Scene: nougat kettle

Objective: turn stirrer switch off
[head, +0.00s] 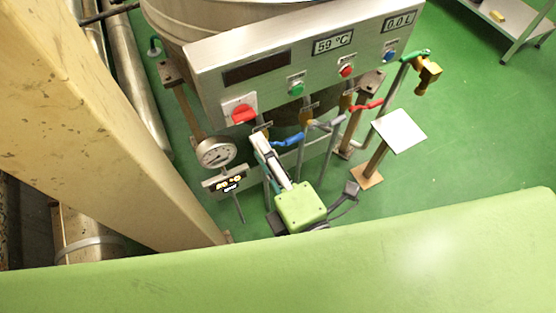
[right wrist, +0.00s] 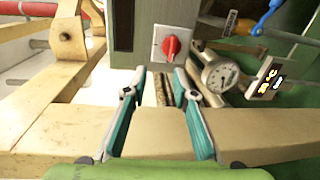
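A red rotary knob (head: 243,113) sits on a white square plate at the lower left of the metal control panel (head: 222,57); no label on it is readable. In the right wrist view the knob (right wrist: 171,46) is just beyond my fingertips, slightly right of centre, with its handle close to upright. My right gripper (head: 260,143) is below the knob in the head view. In the right wrist view its two teal-lined fingers (right wrist: 160,73) are apart with nothing held between them, and a gap to the knob shows. My left gripper is not in view.
A dial gauge (head: 216,152) and a small lit display (head: 228,183) stand left of my right gripper. Valves with a blue handle (head: 288,141) and a red handle (head: 367,105) are to the right. A wooden beam (head: 110,110) fills the left side.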

